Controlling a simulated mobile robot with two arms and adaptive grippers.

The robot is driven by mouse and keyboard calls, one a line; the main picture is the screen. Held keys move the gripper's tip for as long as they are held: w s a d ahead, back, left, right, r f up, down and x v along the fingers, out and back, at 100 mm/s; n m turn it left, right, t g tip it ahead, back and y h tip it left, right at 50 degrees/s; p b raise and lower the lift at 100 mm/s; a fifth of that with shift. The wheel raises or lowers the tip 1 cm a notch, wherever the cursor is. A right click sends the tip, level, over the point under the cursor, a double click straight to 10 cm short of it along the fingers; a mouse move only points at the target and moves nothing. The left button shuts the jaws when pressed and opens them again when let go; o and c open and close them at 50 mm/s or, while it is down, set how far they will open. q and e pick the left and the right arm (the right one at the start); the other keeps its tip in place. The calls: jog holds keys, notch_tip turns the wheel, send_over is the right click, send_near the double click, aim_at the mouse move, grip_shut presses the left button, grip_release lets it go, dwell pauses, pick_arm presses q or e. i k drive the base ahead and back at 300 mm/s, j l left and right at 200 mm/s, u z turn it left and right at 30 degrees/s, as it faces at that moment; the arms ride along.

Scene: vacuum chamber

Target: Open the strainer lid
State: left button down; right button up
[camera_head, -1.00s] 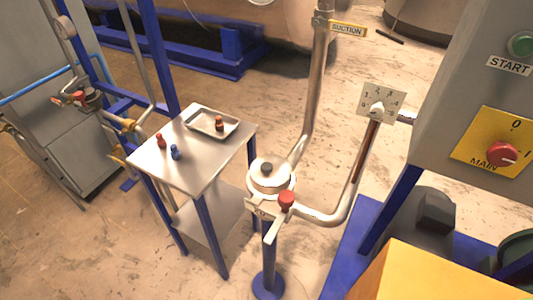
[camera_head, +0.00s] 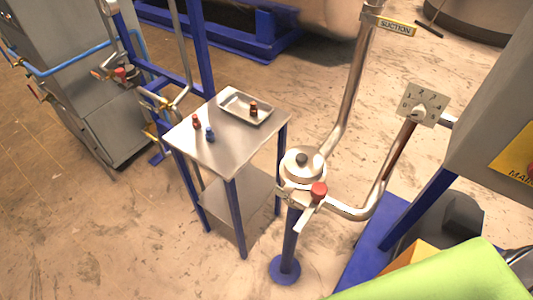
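The strainer (camera_head: 291,182) is a round metal pot on a blue post, joined to the suction pipe. Its lid (camera_head: 303,163) is a pale metal disc with a dark knob on top and lies flat on the strainer, closed. A red knob (camera_head: 319,190) with a pale metal lever (camera_head: 309,217) sits at the strainer's front right. Neither of my grippers shows in the head view.
A metal table (camera_head: 222,150) left of the strainer bears a tray (camera_head: 233,97) and small red and blue items. The suction pipe (camera_head: 352,95) rises behind. A gauge plate (camera_head: 424,104) and grey cabinet stand right. A light green surface (camera_head: 440,277) fills the lower right. The floor at lower left is clear.

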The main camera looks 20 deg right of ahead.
aim_at(302, 165)
jog(key=u, duration=0.45)
jog(key=i+u, duration=0.1)
jog(key=u, duration=0.4)
jog(key=j+u, duration=0.1)
jog(key=u, duration=0.85)
jog(key=i+u, duration=0.1)
jog(key=u, duration=0.35)
jog(key=l+u, duration=0.1)
jog(key=u, duration=0.4)
jog(key=i+l+z, duration=0.1)
jog(key=l+z, duration=0.2)
jog(key=z, duration=0.45)
jog(key=l+z, duration=0.1)
jog(key=z, duration=0.35)
jog(key=l+z, duration=0.1)
jog(key=z, duration=0.75)
jog(key=l+z, duration=0.1)
jog(key=z, duration=0.8)
jog(key=i, duration=0.05)
